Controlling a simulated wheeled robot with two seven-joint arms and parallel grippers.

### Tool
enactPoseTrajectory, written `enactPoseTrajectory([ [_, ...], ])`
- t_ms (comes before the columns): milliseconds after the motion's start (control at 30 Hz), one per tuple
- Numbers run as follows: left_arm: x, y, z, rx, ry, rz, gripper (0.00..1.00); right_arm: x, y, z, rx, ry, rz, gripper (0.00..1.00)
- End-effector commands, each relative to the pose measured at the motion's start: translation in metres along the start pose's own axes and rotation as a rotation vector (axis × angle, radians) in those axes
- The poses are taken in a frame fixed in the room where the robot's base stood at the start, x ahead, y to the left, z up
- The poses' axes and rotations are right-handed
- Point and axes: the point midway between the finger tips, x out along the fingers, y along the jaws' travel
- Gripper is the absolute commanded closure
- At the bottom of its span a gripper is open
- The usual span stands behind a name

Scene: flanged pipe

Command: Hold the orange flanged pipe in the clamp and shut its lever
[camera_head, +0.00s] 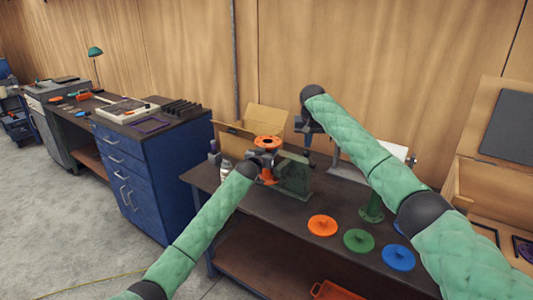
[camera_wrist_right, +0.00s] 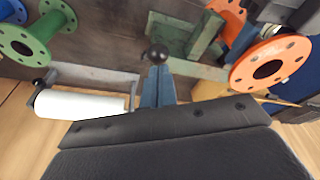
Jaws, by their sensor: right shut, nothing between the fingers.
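The orange flanged pipe (camera_head: 267,142) stands upright at the left side of the green clamp (camera_head: 292,182). In the right wrist view its near flange (camera_wrist_right: 270,65) is at the right, beside the green clamp body (camera_wrist_right: 185,38). My left gripper (camera_head: 263,160) is shut on the pipe's middle, between its flanges; its fingertips are mostly hidden. My right gripper (camera_head: 308,130) is above and behind the clamp, pointing down. In its wrist view my right gripper (camera_wrist_right: 158,72) is shut and empty. A dark ball knob (camera_wrist_right: 157,54), seemingly the lever's, shows just beyond its fingertips; contact is unclear.
A green flanged pipe (camera_wrist_right: 25,42) and a white roll (camera_wrist_right: 80,106) are at the wrist view's left. An open cardboard box (camera_head: 266,119) stands behind the pipe.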

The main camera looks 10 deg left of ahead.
Motion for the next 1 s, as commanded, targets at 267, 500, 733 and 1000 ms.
enactPoseTrajectory([
  [267,0.009,0.001,-0.004,0.0,0.004,0.0,1.0,0.0,0.0,0.0,0.0,0.0,0.0,1.0],
  [500,0.013,0.003,-0.003,0.0,0.004,0.001,1.0,0.0,0.0,0.0,0.0,0.0,0.0,1.0],
  [733,0.014,0.003,-0.003,0.0,0.004,0.001,1.0,0.0,0.0,0.0,0.0,0.0,0.0,1.0],
  [1000,0.014,0.003,-0.003,0.0,0.004,0.001,1.0,0.0,0.0,0.0,0.0,0.0,0.0,1.0],
])
